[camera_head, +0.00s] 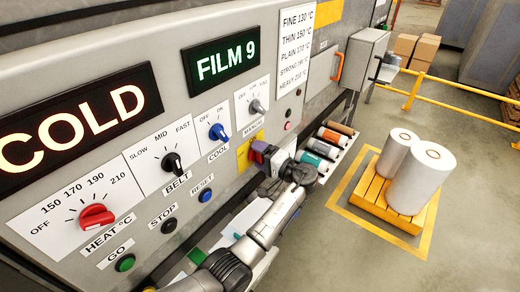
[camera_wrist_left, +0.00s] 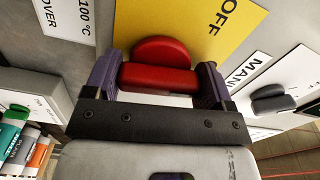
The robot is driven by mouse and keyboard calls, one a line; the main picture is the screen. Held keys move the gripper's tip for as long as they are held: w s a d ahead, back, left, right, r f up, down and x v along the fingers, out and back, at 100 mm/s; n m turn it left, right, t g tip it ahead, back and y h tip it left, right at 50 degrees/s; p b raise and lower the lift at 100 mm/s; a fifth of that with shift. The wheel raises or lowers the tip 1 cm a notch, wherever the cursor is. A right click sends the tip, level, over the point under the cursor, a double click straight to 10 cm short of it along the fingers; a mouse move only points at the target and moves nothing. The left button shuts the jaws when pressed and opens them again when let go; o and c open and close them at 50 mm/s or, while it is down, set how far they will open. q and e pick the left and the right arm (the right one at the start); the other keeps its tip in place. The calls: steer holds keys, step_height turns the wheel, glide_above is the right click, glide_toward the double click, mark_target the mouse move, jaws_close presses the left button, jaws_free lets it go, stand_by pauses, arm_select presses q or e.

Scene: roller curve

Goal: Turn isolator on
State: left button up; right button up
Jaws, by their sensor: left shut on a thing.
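The isolator is a red knob (camera_wrist_left: 160,52) on a yellow plate (camera_wrist_left: 195,22) in the left wrist view. The plate reads OFF beside the knob; other lettering on it is cut off or hidden. In the head view the yellow plate (camera_head: 243,158) shows just left of my gripper. My left gripper (camera_head: 262,152) is at the panel with its purple fingers on either side of the red handle, shut on it. It also shows in the left wrist view (camera_wrist_left: 158,78). The gripper hides most of the knob in the head view. My right gripper is not in view.
The panel carries a lit COLD display (camera_head: 75,125), a FILM 9 display (camera_head: 222,65), a red heat dial (camera_head: 97,216), a belt dial (camera_head: 172,162) and a blue cool switch (camera_head: 218,132). A shelf of coloured rolls (camera_head: 325,145) lies right of the gripper. Beyond, a pallet (camera_head: 385,205) bears white rolls.

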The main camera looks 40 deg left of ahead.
arm_select(q)
steer(key=shift+r+m+p, duration=0.1)
steer(key=shift+m+p, duration=0.5)
steer(key=shift+m, duration=0.2)
steer(key=o, duration=0.9)
steer(key=shift+d, duration=0.3)
steer(key=d, duration=0.4)
steer(key=d+b, duration=0.1)
steer(key=d, duration=0.4)
steer(key=d+b, duration=0.1)
steer(key=d, duration=0.3)
steer(key=shift+w+d, duration=0.15)
steer(key=shift+w, duration=0.15)
